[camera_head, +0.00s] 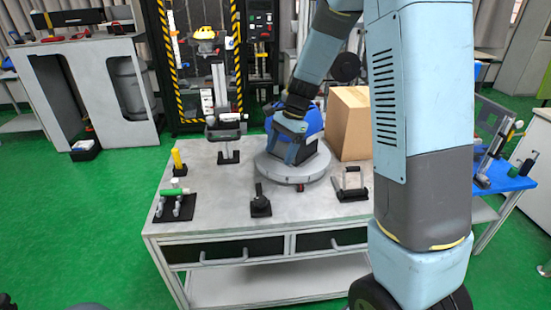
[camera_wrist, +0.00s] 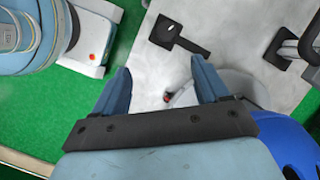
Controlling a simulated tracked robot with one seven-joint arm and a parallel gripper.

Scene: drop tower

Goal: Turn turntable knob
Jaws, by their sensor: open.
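The turntable is a round grey disc (camera_head: 268,171) on the grey table, and part of it shows in the wrist view (camera_wrist: 236,82). A small dark knob with red (camera_head: 300,188) sits at its front edge. In the wrist view the knob (camera_wrist: 168,97) lies between the two fingers, seen past them; I cannot tell whether either touches it. My gripper (camera_wrist: 160,65) is open, with nothing held. In the head view my gripper (camera_head: 291,155) points down over the front part of the disc. A blue rounded object (camera_head: 311,121) stands on the turntable behind the gripper.
A cardboard box (camera_head: 349,123) stands right of the turntable. A black lever on a plate (camera_head: 260,206) and a handled fixture (camera_head: 351,185) are in front. The table's left front surface (camera_head: 222,210) has free room.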

